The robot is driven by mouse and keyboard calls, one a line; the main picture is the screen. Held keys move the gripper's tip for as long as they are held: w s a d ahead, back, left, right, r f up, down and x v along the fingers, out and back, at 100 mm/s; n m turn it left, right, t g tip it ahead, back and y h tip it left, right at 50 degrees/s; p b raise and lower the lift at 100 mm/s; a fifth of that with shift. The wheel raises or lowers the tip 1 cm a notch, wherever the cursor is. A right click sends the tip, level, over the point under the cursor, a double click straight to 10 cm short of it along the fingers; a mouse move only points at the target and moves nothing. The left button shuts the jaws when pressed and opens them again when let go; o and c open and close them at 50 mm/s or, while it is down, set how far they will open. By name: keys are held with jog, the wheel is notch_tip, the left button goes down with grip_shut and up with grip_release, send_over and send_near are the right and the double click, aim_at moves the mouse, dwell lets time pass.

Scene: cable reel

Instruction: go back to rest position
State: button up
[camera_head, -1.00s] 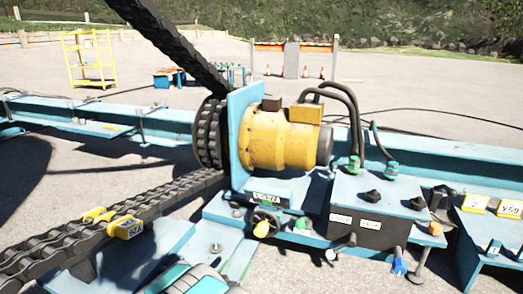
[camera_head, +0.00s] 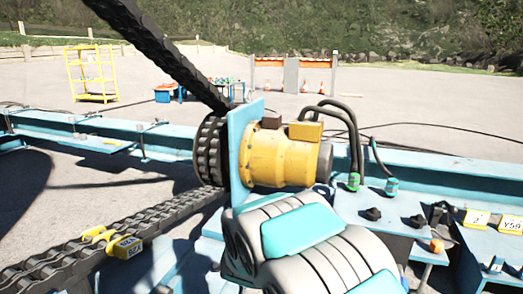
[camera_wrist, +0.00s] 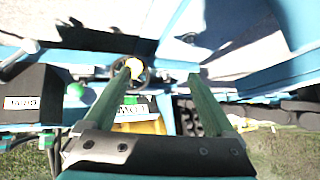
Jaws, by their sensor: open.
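My gripper (camera_wrist: 163,75) shows in the wrist view, with its two green fingers apart and nothing held between them. The left fingertip overlaps a yellow knob on a dark handwheel (camera_wrist: 147,75); I cannot tell whether they touch. A white label plate (camera_wrist: 133,110) lies beyond the left finger. In the head view, my grey and teal arm fills the lower middle, and my gripper is not visible there. The yellow motor (camera_head: 278,158) on its blue upright plate stands just behind my arm, with the dark sprocket (camera_head: 211,150) to its left.
A heavy chain (camera_head: 120,240) with a yellow tag runs from lower left to the sprocket, and another rises to upper left. Black hoses (camera_head: 345,125) arch right of the motor. A blue beam (camera_head: 450,165) crosses behind. Open paved ground lies beyond, with a yellow rack (camera_head: 91,73).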

jog(key=s+d+r+g, duration=0.3)
jog(key=s+d, duration=0.4)
jog(key=s, duration=0.7)
jog(key=s+d+r+g+p, duration=0.1)
jog(key=s+d+r+g, duration=0.3)
jog(key=s, duration=1)
jog(key=s+d+r+n+g+h, duration=0.1)
jog(key=s+d+r+g, duration=0.2)
jog(key=s+d+r, duration=0.3)
jog(key=s+d, duration=0.4)
jog(key=s, duration=0.5)
jog(key=shift+d+r+p, duration=0.15)
jog(key=shift+p, duration=0.15)
